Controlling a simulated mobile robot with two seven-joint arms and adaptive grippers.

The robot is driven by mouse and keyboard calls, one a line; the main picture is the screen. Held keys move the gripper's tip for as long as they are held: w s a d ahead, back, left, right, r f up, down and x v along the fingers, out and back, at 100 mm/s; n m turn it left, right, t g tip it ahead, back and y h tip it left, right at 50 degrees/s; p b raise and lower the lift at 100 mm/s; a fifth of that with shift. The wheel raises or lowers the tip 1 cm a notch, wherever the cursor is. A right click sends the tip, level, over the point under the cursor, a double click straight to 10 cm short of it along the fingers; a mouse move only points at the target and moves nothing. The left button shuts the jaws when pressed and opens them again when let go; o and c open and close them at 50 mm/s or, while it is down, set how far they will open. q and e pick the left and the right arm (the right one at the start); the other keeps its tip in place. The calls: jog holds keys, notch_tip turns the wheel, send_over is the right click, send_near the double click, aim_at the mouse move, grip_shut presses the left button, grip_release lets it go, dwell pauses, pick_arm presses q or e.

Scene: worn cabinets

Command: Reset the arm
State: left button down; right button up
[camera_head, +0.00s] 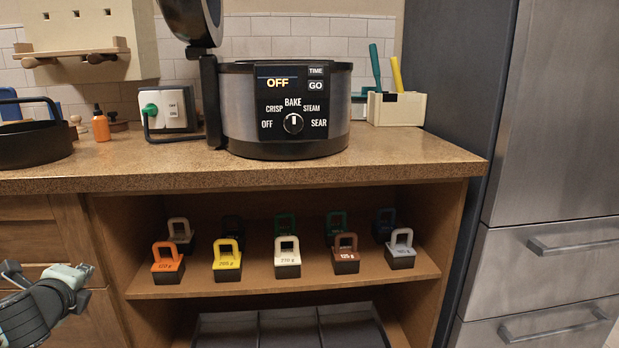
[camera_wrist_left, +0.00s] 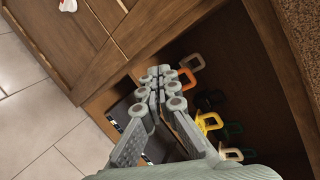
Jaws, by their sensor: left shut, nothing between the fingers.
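My left gripper (camera_head: 68,278) is at the lower left of the head view, in front of the wooden cabinet front and left of the open shelf. In the left wrist view its fingers (camera_wrist_left: 159,88) are together with nothing between them. They point toward the cabinet opening, apart from the weights. My right gripper is in neither view.
Handled weights, including an orange one (camera_head: 168,262) and a yellow one (camera_head: 228,260), stand on the shelf (camera_head: 200,290). Dark bins (camera_head: 287,330) are below. A lid-open cooker (camera_head: 290,110) stands on the counter (camera_head: 400,160). A steel fridge (camera_head: 560,120) is at right.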

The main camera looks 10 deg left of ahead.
pick_arm(q)
jog(key=s+d+f+n+g+h+p, duration=0.1)
jog(key=s+d+f+n+g, duration=0.2)
jog(key=f, duration=0.4)
jog(key=s+d+f+n+g, duration=0.1)
jog(key=s+d+f+n, duration=0.25)
jog(key=s+f, duration=0.35)
jog(key=s+d+f+n+g+h+p, duration=0.1)
jog(key=s+d+f+n+g, duration=0.2)
jog(key=f, duration=0.5)
jog(key=s+d+f+n+g+h, duration=0.1)
jog(key=s+d+f+n, duration=0.2)
jog(key=d, duration=0.4)
jog(key=s+d+f+n+g+h, duration=0.1)
jog(key=s+d+f+n+h, duration=0.1)
jog(key=s+d+f+n, duration=0.2)
jog(key=s+d+f, duration=0.2)
jog(key=s, duration=0.2)
jog(key=shift+d+p, duration=0.35)
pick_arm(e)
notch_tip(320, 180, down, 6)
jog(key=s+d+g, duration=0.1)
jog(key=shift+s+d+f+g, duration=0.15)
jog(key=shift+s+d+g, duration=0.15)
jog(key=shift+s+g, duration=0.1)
